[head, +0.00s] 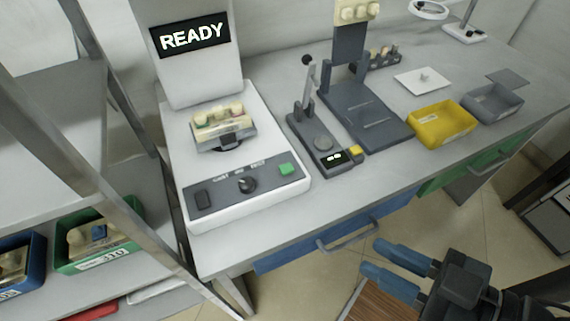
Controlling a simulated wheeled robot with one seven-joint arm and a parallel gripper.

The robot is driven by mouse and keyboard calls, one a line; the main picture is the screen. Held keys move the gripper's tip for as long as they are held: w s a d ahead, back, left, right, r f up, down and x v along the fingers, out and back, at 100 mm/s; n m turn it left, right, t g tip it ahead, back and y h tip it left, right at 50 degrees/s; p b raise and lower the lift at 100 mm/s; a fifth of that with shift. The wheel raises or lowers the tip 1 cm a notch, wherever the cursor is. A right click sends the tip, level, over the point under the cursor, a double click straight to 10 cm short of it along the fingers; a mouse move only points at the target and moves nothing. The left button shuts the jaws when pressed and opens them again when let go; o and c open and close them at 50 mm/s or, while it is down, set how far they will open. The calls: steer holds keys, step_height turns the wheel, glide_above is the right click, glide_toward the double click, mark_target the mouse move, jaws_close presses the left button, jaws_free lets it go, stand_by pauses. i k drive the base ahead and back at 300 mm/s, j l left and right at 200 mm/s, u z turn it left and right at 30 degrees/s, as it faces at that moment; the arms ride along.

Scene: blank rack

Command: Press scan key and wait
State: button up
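A white machine (256,107) stands at the left of the bench, with a tall panel whose dark display (190,36) reads READY. Its dark front strip carries a green key (286,169), a round black knob (246,185) and a dark rocker switch (203,199); the small lettering above them is too blurred to read. A cream block with several knobs (222,124) sits on the machine's raised holder. My gripper (372,258) is at the lower right, in front of the bench and apart from the machine. Its two blue fingers are spread with nothing between them.
A dark lever device (322,143) with a small lit display and yellow button stands right of the machine. A dark stand (366,115), yellow tray (441,125) and grey tray (492,103) are further right. A metal rack post (124,135) rises at left. A blue drawer (290,257) is under the bench.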

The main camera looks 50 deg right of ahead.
mark_target(286, 169)
steer(key=k+j+u, duration=0.15)
steer(key=u, duration=0.2)
steer(key=k+j+u, duration=0.15)
steer(key=u, duration=0.25)
